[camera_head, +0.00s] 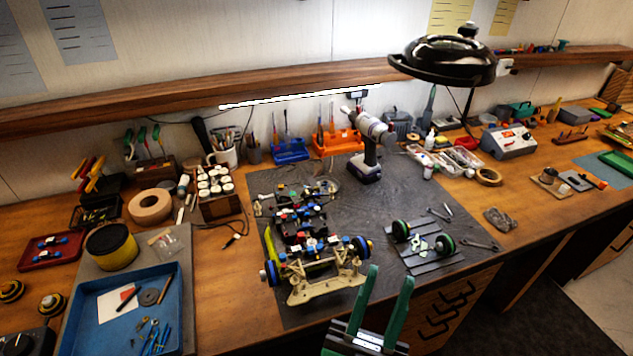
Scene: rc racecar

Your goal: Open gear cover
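The RC racecar chassis (318,271) sits on the dark grey mat (375,215) at the centre of the workbench. Its cream end faces me, with wheels at both sides and blue, red and yellow parts on top. I cannot make out which small part is the gear cover. My gripper (390,275) is at the bottom centre, to the right of the chassis's near end. Its two green fingers point up in the picture and stand apart with nothing between them. It appears apart from the car.
A cordless drill (369,150) stands behind the car. Loose wheels (444,246) lie on a slatted grey plate (425,262) to the right. A blue tray (90,321) is at the lower left. A black lamp (442,60) overhangs the back. The mat between drill and plate is mostly clear.

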